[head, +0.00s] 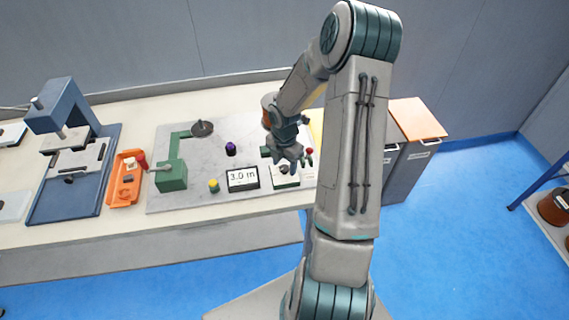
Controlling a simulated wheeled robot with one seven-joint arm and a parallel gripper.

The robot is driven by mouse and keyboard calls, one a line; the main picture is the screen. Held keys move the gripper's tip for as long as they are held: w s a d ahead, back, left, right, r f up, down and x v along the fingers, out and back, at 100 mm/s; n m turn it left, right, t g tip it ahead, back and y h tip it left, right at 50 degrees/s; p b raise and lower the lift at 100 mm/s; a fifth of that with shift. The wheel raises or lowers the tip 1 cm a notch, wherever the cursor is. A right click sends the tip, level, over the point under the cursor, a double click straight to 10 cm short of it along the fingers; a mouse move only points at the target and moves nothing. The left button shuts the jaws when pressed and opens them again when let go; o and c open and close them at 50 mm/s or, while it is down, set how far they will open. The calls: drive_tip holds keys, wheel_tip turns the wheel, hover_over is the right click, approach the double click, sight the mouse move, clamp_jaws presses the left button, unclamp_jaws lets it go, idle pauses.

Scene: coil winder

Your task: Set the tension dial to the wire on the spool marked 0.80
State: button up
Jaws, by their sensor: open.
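My gripper (286,164) is open, pointing down just over a small white-faced green box (286,183) on the grey bench plate. A dark round part, perhaps the tension dial, shows on that box under the fingers. They partly hide it, so I cannot read its setting or tell whether they touch it. A copper-coloured spool (267,103) stands at the back of the plate, mostly hidden behind my arm. Brown spools (556,207) sit on a rack at the far right. No 0.80 mark is readable.
A display (243,179) reads 3.0 m beside the box. An orange tray (125,182) and blue press (62,106) are farther left.

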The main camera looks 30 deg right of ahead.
drive_tip(key=shift+f, duration=0.25)
drive_tip(key=c, duration=1)
drive_tip(key=shift+o, duration=0.2)
